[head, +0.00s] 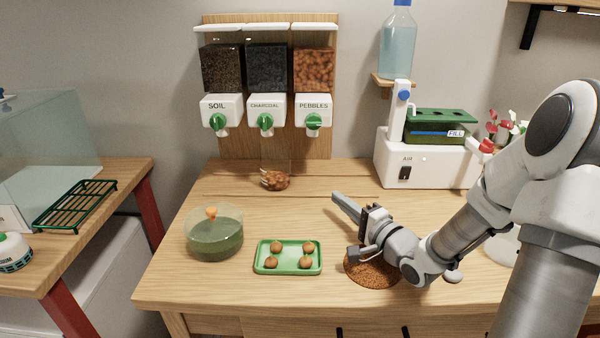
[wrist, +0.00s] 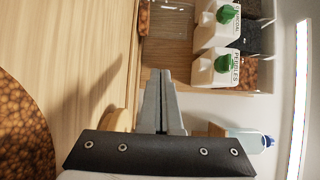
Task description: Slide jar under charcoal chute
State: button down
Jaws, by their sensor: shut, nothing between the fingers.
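The jar (head: 275,181) is clear glass with brown pebbles in its bottom. It stands upright on the bench near the backboard, below the charcoal dispenser (head: 266,107) and slightly right of its spout in the head view. I cannot tell whether it is exactly under the spout. In the wrist view the jar (wrist: 168,38) lies just beyond my fingertips, its pebbles at the left end. My gripper (head: 336,198) is shut and empty, low over the bench to the right of the jar and apart from it. The charcoal dispenser's green knob also shows in the wrist view (wrist: 228,14).
The soil dispenser (head: 221,107) and pebbles dispenser (head: 313,107) flank the charcoal one. A white pump unit (head: 430,165) stands back right.

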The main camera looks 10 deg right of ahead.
aim_at(290, 168)
jog(key=b+x, duration=0.4)
jog(key=x, duration=1.3)
jog(key=shift+s, duration=0.1)
jog(key=shift+s+a+p, duration=0.15)
jog(key=shift+a+p, duration=0.35)
jog(key=shift+a, duration=0.6)
jog(key=shift+d, duration=0.1)
